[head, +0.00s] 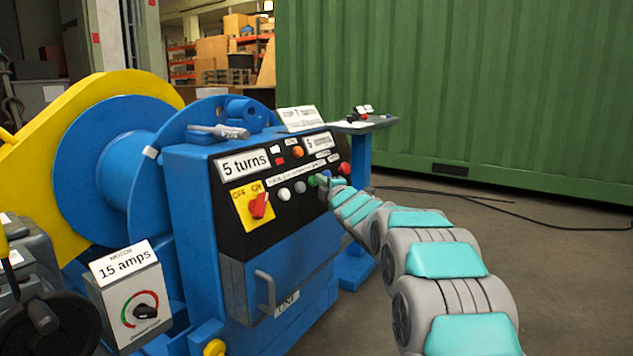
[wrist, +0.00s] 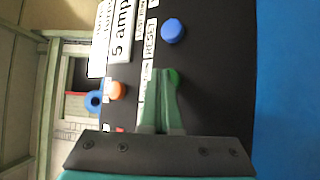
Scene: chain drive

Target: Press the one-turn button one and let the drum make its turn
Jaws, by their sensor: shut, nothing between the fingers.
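The blue drum (head: 85,165) stands at the left beside a blue cabinet with a black sloped button panel (head: 228,235). A row on the panel holds white, grey, green and blue buttons. I cannot read which label says one turn. My gripper (head: 333,182) is at the right part of this row, close to the green button (head: 313,181). In the wrist view my gripper (wrist: 164,74) is shut and empty, its tips over the green button (wrist: 174,77), partly hiding it. Contact cannot be told. The blue button (wrist: 173,31), by a label reading RESET, is clear of the fingers.
A red knob (head: 259,206) sits on a yellow OFF/ON plate. An orange button (head: 297,152) and a red button (head: 344,168) are nearby. A grey box reads "15 amps" (head: 124,263). Floor (head: 560,270) at right is mostly clear.

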